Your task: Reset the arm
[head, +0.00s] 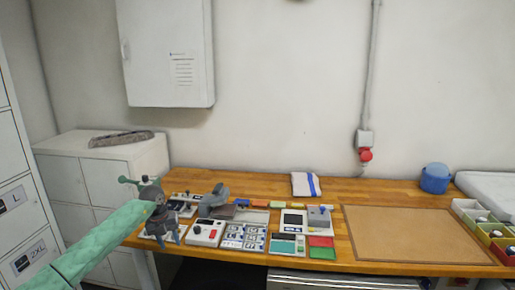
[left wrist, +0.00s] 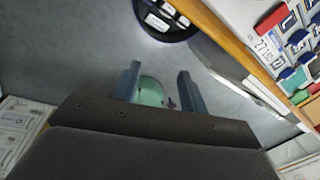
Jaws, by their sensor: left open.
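My left arm (head: 98,242) comes in from the left in the head view, with green links. Grey floor (left wrist: 90,65) shows beyond the fingers, and the bench edge runs along the upper right. My right gripper is in neither view.
Devices, a label board (head: 243,236) and coloured blocks crowd the bench's left half. A brown mat (head: 415,233) lies clear on the right, with a blue pot (head: 434,179) behind it and bins (head: 480,225) beside it. A white cabinet (head: 100,165) stands at left.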

